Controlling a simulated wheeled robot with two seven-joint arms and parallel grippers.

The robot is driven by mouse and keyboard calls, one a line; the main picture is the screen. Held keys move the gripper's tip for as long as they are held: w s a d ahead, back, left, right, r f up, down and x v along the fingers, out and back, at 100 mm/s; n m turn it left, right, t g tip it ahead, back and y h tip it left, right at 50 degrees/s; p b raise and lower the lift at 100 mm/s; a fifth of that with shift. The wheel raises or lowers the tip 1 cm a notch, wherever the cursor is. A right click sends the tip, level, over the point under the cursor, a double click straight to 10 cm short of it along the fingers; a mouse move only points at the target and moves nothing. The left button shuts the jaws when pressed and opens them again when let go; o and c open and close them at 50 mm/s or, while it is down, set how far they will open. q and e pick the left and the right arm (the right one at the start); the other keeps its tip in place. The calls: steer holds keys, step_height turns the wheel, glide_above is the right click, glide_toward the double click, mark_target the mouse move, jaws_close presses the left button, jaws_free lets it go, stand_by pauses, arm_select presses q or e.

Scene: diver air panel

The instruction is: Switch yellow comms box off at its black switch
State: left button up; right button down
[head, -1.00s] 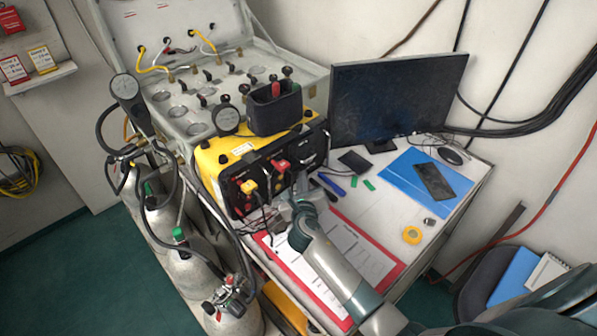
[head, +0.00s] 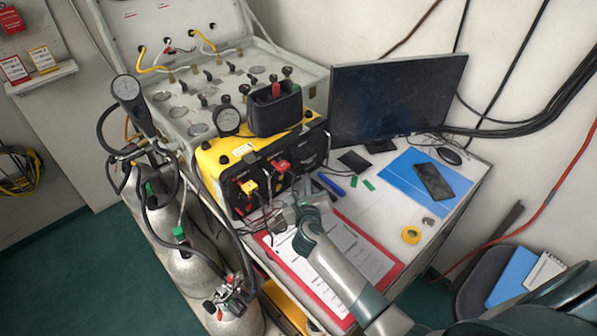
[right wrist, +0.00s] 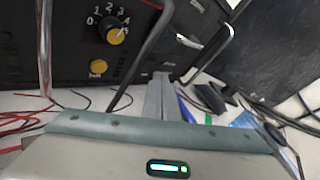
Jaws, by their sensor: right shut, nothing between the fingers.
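The yellow comms box (head: 213,158) stands on the desk with its black front panel facing my right arm. Red and yellow plugs with cables sit in that panel. In the right wrist view, the black panel (right wrist: 35,60) shows a numbered dial (right wrist: 116,36) and a small yellow knob (right wrist: 98,68). I cannot clearly make out the black switch. My right gripper (head: 288,206) is low in front of the panel, above the red-edged sheet. Its fingers (right wrist: 158,92) are shut and empty; I cannot tell if they touch anything. My left gripper is not in view.
A black monitor (head: 395,98) stands right of the box. A black pouch (head: 275,112) sits on the box. A red-edged clipboard (head: 395,268) lies under my right arm. Loose cables hang before the panel. Gas cylinders (head: 195,270) stand at the left.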

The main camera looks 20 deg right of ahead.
steer(key=shift+s+d+f+p, duration=0.1)
steer(key=shift+s+d+p, duration=0.2)
steer(key=shift+s, duration=0.3)
steer(key=shift+s+d+p, duration=0.15)
steer(key=shift+s+p, duration=0.2)
steer(key=shift+s, duration=0.25)
steer(key=shift+s+d+f+p, duration=0.1)
steer(key=shift+s+d+p, duration=0.1)
steer(key=shift+s, duration=0.35)
steer(key=shift+s+d+f+p, duration=0.1)
steer(key=shift+s+d+p, duration=0.1)
steer(key=shift+s, duration=0.4)
